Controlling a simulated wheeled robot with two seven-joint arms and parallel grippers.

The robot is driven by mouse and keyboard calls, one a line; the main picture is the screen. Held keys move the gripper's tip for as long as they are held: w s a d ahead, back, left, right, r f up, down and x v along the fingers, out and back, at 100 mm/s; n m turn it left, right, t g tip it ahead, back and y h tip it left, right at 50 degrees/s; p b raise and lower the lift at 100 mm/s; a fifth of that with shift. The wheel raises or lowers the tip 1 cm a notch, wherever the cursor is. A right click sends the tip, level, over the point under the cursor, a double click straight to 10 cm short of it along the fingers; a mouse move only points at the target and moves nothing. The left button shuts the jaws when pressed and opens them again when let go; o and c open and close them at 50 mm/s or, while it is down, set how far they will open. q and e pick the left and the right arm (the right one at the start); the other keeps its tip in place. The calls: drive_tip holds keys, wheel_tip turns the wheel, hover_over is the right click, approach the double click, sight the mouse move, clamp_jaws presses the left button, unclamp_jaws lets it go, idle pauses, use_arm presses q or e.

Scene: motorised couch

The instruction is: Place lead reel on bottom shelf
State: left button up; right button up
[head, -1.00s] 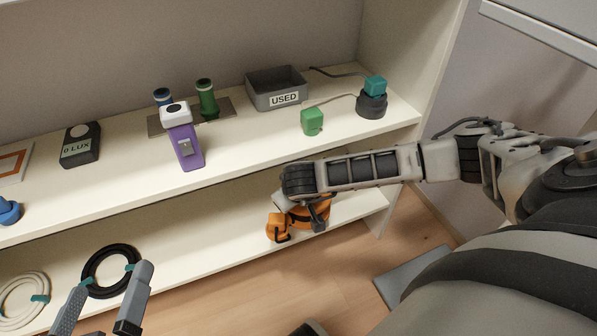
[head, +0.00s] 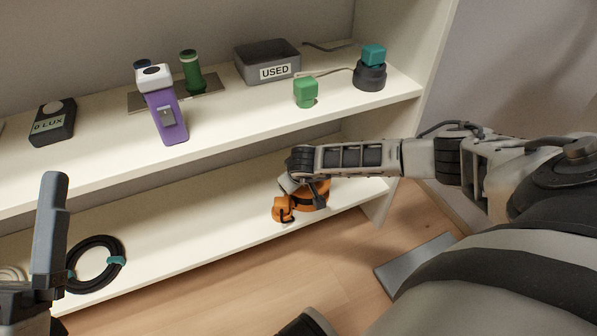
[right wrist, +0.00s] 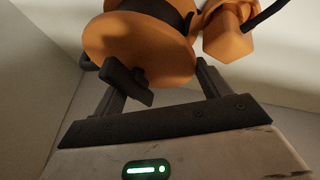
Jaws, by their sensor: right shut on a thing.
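The orange lead reel (head: 312,197) with its orange plug block (head: 283,209) is at the right part of the bottom shelf (head: 190,235). My right gripper (head: 313,187) is shut on the reel from the right side. The right wrist view shows the reel's round flange (right wrist: 140,50) between the two fingers. I cannot tell whether the reel touches the shelf or hangs just above it. My left gripper (head: 48,235) is at the lower left, empty, in front of the shelves; its fingers stood apart in the earlier view, and one now shows clearly.
A black cable coil (head: 95,264) lies on the bottom shelf at left. The upper shelf (head: 225,120) above the reel holds a purple device (head: 166,118), a green block (head: 305,92), a USED tray (head: 268,64) and a lux meter (head: 52,122). Bottom shelf between coil and reel is clear.

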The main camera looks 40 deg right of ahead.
use_arm(q)
drive_tip(key=shift+r, duration=0.1)
use_arm(e)
drive_tip(key=o, duration=1.7)
drive_tip(key=shift+c, duration=0.2)
use_arm(q)
drive_tip(key=shift+r, duration=0.1)
use_arm(e)
drive_tip(key=shift+s+a+r+p, duration=0.15)
drive_tip(key=shift+r+p, duration=0.15)
drive_tip(key=shift+r, duration=0.15)
drive_tip(key=p+v, duration=0.3)
drive_tip(key=v, duration=0.2)
use_arm(q)
wheel_tip(320, 180, down, 10)
drive_tip(key=s+n+g+y+p, duration=0.1)
drive_tip(key=n+g+y+p, duration=0.1)
drive_tip(key=n+g+y, duration=0.3)
drive_tip(key=n+y, duration=0.1)
drive_tip(key=n, duration=0.2)
drive_tip(key=shift+s+d+f+n+p, duration=0.2)
drive_tip(key=shift+d+n+p, duration=0.15)
drive_tip(key=shift+n+p, duration=0.05)
use_arm(e)
drive_tip(key=v, duration=0.6)
